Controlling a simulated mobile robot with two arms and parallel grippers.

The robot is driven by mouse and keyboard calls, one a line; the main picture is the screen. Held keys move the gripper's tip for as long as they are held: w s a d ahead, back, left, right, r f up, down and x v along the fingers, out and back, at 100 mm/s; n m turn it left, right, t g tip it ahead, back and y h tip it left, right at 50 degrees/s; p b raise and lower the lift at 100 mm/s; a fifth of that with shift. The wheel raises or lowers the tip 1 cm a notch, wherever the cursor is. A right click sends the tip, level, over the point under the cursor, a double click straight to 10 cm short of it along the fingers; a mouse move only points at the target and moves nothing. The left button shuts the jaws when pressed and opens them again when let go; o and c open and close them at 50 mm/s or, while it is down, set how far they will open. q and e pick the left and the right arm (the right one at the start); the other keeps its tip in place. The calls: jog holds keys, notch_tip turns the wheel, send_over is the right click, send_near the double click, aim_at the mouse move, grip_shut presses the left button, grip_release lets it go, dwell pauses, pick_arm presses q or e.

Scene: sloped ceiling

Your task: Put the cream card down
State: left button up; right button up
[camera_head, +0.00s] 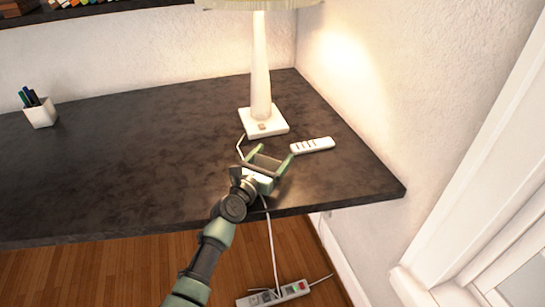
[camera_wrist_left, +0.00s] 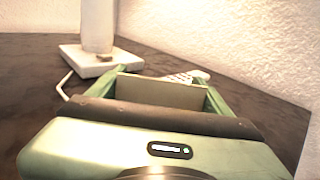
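The cream card (camera_wrist_left: 162,93) stands between the two green fingers of my left gripper (camera_head: 274,156) in the left wrist view. Its side edges meet the fingers, so the gripper looks shut on it. In the head view the card (camera_head: 264,161) is small and dim between the fingers. The gripper is over the right part of the dark desk (camera_head: 130,150), near its front edge and in front of the lamp. I cannot tell whether the card's lower edge touches the desk; the gripper hides it. My right gripper is not in view.
A lit lamp (camera_head: 261,75) stands behind the gripper, its cord running close by on the left. A white remote (camera_head: 312,145) lies just right of the fingers. A pen cup (camera_head: 40,114) stands far left. The desk between is clear. A power strip (camera_head: 275,294) lies on the floor.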

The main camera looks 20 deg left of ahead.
pick_arm(q)
jog(key=shift+o, duration=1.2)
jog(key=shift+r, duration=0.2)
jog(key=s, duration=0.4)
jog(key=s+a, duration=0.1)
jog(key=s, duration=0.3)
jog(key=s+a+p, duration=0.1)
jog(key=s, duration=0.2)
jog(key=shift+s+a, duration=0.15)
jog(key=shift+s, duration=0.25)
